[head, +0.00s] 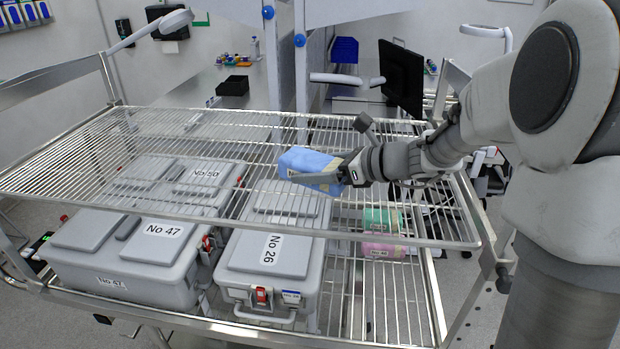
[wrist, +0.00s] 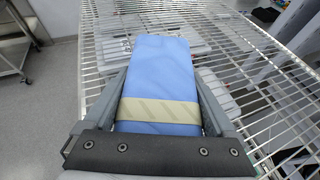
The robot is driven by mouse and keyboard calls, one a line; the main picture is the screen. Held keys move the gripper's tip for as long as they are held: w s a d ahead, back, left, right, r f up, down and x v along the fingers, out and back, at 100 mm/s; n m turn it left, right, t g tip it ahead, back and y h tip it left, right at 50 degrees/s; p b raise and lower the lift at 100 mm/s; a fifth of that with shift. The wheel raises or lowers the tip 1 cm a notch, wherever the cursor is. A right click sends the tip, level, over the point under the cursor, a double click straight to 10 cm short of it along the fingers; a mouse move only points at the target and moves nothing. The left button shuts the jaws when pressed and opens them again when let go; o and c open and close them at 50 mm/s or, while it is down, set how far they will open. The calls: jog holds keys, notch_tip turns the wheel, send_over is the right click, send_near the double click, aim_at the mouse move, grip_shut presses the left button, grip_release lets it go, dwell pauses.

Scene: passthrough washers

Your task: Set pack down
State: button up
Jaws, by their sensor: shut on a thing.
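A blue wrapped pack (head: 311,166) with a beige tape band is held between the fingers of my gripper (head: 318,180). In the wrist view the pack (wrist: 161,75) lies lengthwise between both fingers of the gripper (wrist: 160,95), with the tape band near the palm. The pack is over the upper wire shelf (head: 230,125) of the metal rack, toward its right half. I cannot tell whether its underside touches the wires. The shelf's wires (wrist: 262,75) also show around the pack in the wrist view.
Below the upper shelf stand grey containers marked No 47 (head: 150,245) and No 26 (head: 272,262), with No 50 (head: 190,180) behind. Green (head: 382,220) and pink (head: 384,246) packs lie on the lower shelf at right. The upper shelf's left part is bare.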

jog(key=shift+f, duration=1.6)
jog(key=shift+f, duration=0.15)
jog(key=o, duration=1.5)
jog(key=shift+r, duration=0.2)
jog(key=b+v, duration=0.1)
jog(key=v, duration=0.6)
jog(key=shift+s+d, duration=0.15)
jog(key=shift+d, duration=0.05)
